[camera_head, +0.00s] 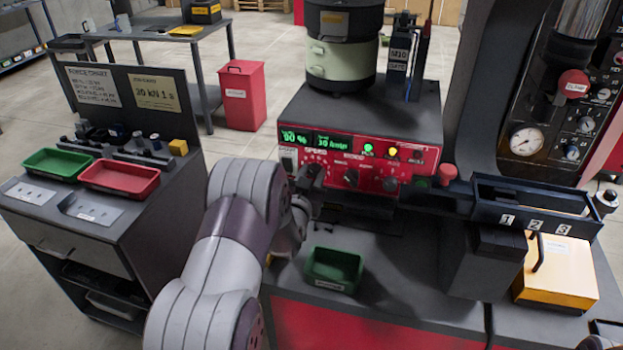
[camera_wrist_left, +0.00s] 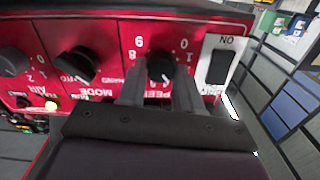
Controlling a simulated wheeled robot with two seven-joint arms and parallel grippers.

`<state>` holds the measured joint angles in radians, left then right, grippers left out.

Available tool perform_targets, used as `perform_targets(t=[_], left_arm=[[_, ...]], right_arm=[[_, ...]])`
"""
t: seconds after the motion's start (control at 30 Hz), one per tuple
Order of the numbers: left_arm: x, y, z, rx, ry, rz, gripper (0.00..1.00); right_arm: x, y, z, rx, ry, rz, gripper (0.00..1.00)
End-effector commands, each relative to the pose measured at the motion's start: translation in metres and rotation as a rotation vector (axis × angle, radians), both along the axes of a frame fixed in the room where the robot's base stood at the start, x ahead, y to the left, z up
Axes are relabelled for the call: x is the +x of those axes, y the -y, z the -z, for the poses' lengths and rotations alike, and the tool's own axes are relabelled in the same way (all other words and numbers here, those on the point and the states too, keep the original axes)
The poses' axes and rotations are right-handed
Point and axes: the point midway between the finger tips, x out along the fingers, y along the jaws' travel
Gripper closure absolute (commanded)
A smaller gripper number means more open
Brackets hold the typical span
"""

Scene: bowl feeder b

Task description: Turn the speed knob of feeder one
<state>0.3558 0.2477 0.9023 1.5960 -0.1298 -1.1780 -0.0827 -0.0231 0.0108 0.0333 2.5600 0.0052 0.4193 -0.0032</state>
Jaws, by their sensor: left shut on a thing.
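The red control panel of the feeder (camera_head: 425,168) faces me under the bowl, with lit green displays and several dark knobs. In the left wrist view the black speed knob (camera_wrist_left: 160,67) sits on the red panel, below the printed numbers and beside a switch marked NO. My left gripper (camera_wrist_left: 160,84) has one finger on each side of this knob and is shut on it. In the head view my left gripper (camera_head: 311,179) is at the panel's left end, and the arm and fingers partly hide the knob there.
The mode knob (camera_wrist_left: 75,65) and another knob lie close beside my fingers. A green bin (camera_head: 333,270) stands on the bench below my wrist. A numbered tray (camera_head: 530,195) and a yellow box (camera_head: 556,272) are at right. A side cabinet with green and red trays (camera_head: 119,178) is at left.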

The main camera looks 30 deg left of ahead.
Motion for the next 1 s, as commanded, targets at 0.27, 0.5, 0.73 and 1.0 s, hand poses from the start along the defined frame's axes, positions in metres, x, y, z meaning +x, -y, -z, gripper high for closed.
perform_targets(t=[0.27, 0.5, 0.73, 1.0], left_arm=[[0.000, 0.001, 0.003, 0.184, -0.042, 0.000, 0.96], [0.000, 0.001, 0.002, 0.308, -0.074, 0.000, 0.96], [0.000, 0.001, 0.002, 0.369, -0.090, 0.000, 0.96], [0.000, 0.001, 0.001, 0.382, -0.093, 0.001, 0.96]], right_arm=[[0.000, 0.000, 0.019, 0.000, 0.000, 0.000, 0.57], [0.000, 0.000, 0.028, 0.000, 0.000, 0.000, 0.57], [0.000, 0.000, 0.032, 0.000, 0.000, 0.000, 0.57], [0.000, 0.000, 0.032, 0.000, 0.000, 0.000, 0.57]])
